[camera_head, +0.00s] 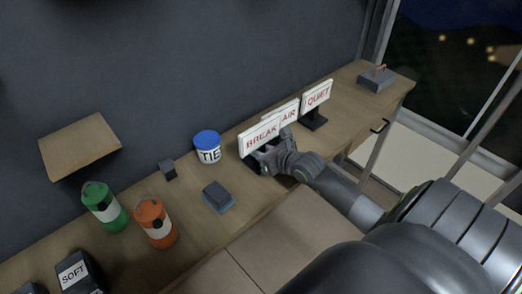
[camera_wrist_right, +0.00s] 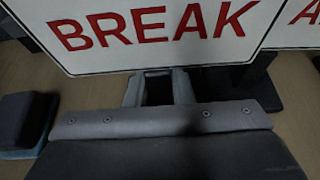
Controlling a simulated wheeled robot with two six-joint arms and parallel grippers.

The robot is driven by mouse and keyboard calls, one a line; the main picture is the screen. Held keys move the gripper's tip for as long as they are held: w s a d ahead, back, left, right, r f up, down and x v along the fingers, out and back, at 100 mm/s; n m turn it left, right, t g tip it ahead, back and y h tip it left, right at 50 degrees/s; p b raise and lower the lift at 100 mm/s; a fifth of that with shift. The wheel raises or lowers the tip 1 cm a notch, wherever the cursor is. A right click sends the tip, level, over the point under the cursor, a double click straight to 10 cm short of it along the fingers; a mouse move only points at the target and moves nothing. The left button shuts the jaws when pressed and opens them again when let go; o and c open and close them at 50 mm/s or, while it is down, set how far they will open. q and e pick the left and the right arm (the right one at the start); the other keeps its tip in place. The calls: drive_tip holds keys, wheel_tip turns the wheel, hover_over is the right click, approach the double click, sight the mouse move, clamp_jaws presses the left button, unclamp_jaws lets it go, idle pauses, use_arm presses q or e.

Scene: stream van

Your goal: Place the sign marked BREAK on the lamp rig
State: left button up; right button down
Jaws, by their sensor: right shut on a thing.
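The BREAK sign (camera_head: 261,136) is a white plate with red letters, standing on the wooden counter. It fills the top of the right wrist view (camera_wrist_right: 150,28). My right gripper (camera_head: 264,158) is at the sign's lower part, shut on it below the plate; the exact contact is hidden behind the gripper. An AIR sign (camera_head: 289,113) stands just behind and right of it, partly covered. A QUIET sign (camera_head: 317,95) stands farther right on a dark base. I cannot pick out the lamp rig with certainty. My left gripper is not in view.
The counter (camera_head: 240,203) also holds a blue-lidded TIE tub (camera_head: 207,148), a dark block on a blue pad (camera_head: 218,196), a green bottle (camera_head: 104,206), an orange bottle (camera_head: 155,223) and a SOFT box (camera_head: 76,273). A grey box with a red handle (camera_head: 376,79) stands at the far right end.

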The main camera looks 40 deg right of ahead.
drive_tip(key=shift+f, duration=0.2)
drive_tip(key=shift+f, duration=0.1)
drive_tip(key=c, duration=1.3)
unclamp_jaws()
drive_tip(key=shift+o, duration=0.2)
drive_tip(key=shift+s+r, duration=0.25)
drive_tip(key=shift+s, duration=0.15)
drive_tip(key=p+v, duration=0.1)
drive_tip(key=v, duration=0.9)
drive_tip(key=shift+s+r, duration=0.2)
drive_tip(key=shift+s, duration=0.35)
